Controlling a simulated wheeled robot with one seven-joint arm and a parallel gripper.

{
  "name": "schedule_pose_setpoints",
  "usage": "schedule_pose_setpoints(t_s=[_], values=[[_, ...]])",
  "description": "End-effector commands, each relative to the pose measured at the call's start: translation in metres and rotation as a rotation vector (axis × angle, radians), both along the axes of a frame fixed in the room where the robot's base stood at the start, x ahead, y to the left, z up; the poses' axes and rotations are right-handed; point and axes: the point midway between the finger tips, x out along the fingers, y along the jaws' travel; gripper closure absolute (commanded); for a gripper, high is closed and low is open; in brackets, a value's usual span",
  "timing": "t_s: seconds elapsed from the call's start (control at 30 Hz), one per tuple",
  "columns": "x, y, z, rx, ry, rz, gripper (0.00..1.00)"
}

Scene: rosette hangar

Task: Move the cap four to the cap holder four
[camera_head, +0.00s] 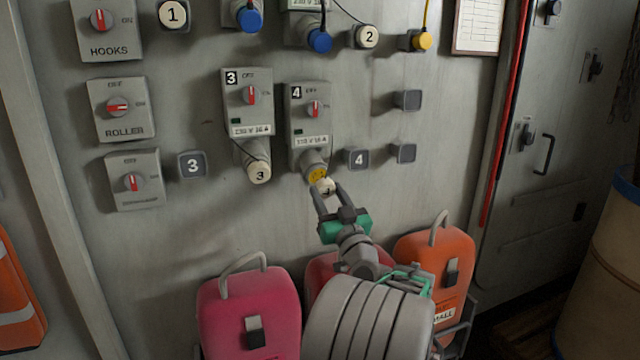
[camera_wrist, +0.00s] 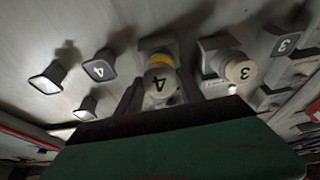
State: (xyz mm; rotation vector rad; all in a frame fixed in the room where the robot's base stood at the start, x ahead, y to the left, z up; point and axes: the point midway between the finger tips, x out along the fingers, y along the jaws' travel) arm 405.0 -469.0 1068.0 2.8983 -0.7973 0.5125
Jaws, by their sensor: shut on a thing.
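The cap four (camera_head: 327,186) is a small cream cap under the grey socket box marked 4 (camera_head: 311,124). My gripper (camera_head: 326,192) is shut on it from below. In the wrist view, the cap four (camera_wrist: 160,83) shows its number upside down between my gripper's fingers, with a yellow band behind it. The cap holder four (camera_head: 357,159) is a dark square pad with a white 4, right of the socket. It also shows in the wrist view (camera_wrist: 99,67), bare.
Socket box 3 (camera_head: 248,105) with cap three (camera_head: 259,172) hanging under it is left of the cap. Holder three (camera_head: 192,165) is farther left. Unmarked square pads (camera_head: 403,153) are on the right. Pink (camera_head: 247,310) and orange (camera_head: 436,255) cases stand below.

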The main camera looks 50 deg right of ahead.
Motion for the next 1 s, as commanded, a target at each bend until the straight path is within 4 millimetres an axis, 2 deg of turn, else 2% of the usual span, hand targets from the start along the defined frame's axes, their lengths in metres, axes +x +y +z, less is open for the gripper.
schedule_pose_setpoints(t_s=[0.6,1.0], values=[[-0.019,0.012,-0.01,0.0,0.0,0.0,1.0],[-0.02,0.013,-0.009,0.0,0.001,0.001,1.0]])
